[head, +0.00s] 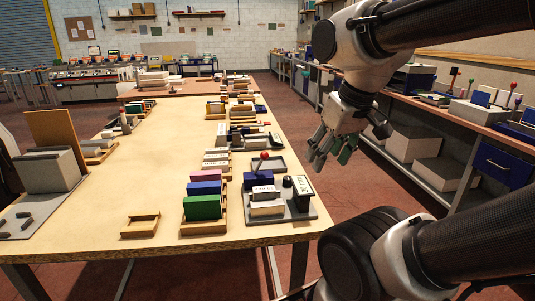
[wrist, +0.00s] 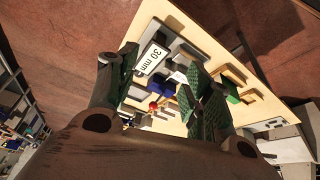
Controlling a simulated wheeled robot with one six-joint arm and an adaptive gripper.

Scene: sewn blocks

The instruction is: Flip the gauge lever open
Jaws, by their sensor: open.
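The gauge is a grey base plate (head: 305,212) at the table's near right edge. A thin lever with a red ball (head: 264,155) stands up by the blue block. In the wrist view the sign (wrist: 153,58) reads "30 mm", and the red ball (wrist: 153,105) shows between the fingers. My gripper (head: 334,148) is open and empty, above and to the right of the gauge, apart from it. Its green-padded fingers (wrist: 166,80) frame the gauge in the wrist view.
A wooden tray (head: 205,226) with green, blue and pink blocks stands left of the gauge. An empty small wooden tray (head: 140,225) lies further left. More block sets line the table behind. A shelf bench (head: 470,112) runs along the right, across an aisle.

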